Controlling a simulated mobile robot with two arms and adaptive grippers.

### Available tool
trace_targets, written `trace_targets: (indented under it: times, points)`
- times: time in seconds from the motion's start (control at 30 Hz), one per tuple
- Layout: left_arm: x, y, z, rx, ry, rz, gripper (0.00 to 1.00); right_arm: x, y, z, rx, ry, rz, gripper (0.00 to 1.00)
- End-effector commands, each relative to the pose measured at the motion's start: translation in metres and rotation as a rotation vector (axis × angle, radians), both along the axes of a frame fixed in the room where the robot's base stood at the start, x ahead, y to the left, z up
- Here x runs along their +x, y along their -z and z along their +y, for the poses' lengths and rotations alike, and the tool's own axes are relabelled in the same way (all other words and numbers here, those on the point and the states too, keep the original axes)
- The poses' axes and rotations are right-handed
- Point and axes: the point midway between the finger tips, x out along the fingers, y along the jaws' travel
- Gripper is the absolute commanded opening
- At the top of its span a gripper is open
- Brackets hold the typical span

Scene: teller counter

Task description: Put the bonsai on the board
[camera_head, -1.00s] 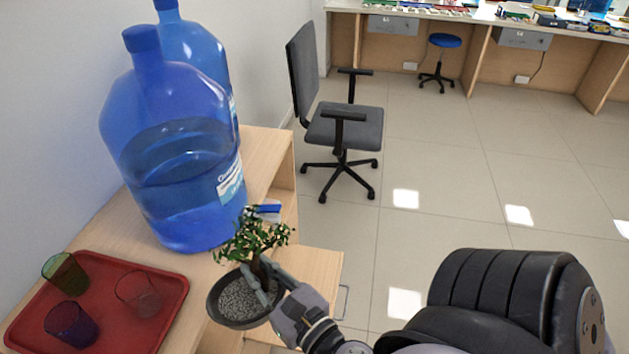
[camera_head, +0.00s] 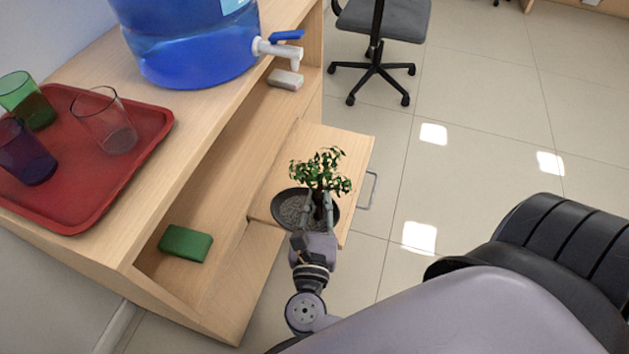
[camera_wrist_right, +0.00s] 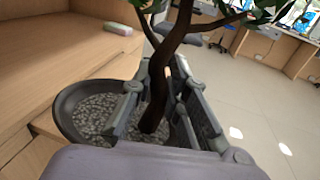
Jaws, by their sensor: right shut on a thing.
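The bonsai (camera_head: 320,170) has green leaves, a brown trunk and a dark round pot filled with grey gravel. My right gripper (camera_head: 319,207) is shut on its trunk; the wrist view shows the fingers on both sides of the trunk (camera_wrist_right: 157,92). The bonsai looks upright. The light wooden board (camera_head: 345,148) sticks out from the cabinet's side, with a metal handle at its outer edge. The pot appears over the board's near part; I cannot tell if it touches. My left gripper is not in view.
The cabinet top holds a red tray (camera_head: 150,122) with several glasses and a big blue water bottle (camera_head: 190,45) with a tap. On the shelf below lie a green block (camera_head: 185,243) and a pale pink-grey block (camera_head: 285,79). An office chair (camera_head: 380,50) stands beyond. The board's far part is clear.

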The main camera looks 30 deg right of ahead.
Motion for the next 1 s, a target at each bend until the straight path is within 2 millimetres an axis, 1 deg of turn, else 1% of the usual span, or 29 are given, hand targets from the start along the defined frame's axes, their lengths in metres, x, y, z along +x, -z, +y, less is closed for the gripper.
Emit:
trace_targets:
  times: [0.03, 0.17, 0.27, 0.8, 0.9, 1.0]
  points:
    - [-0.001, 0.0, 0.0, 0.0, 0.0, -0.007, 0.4, 0.0, 0.009, 0.001, -0.001, 0.012, -0.007, 0.0]
    - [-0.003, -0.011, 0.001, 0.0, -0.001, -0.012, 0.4, 0.003, 0.012, 0.0, -0.004, 0.027, -0.011, 0.0]
    - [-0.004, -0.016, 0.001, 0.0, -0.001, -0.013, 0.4, 0.013, 0.012, -0.009, -0.003, 0.031, -0.014, 0.0]
    - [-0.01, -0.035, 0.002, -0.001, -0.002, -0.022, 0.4, 0.117, 0.01, -0.09, -0.005, 0.028, -0.014, 0.0]
    - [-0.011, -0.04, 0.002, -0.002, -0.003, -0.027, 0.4, 0.131, 0.011, -0.101, -0.007, 0.027, -0.012, 0.0]
    - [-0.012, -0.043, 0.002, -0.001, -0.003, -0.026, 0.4, 0.138, 0.011, -0.107, -0.004, 0.027, -0.011, 0.0]
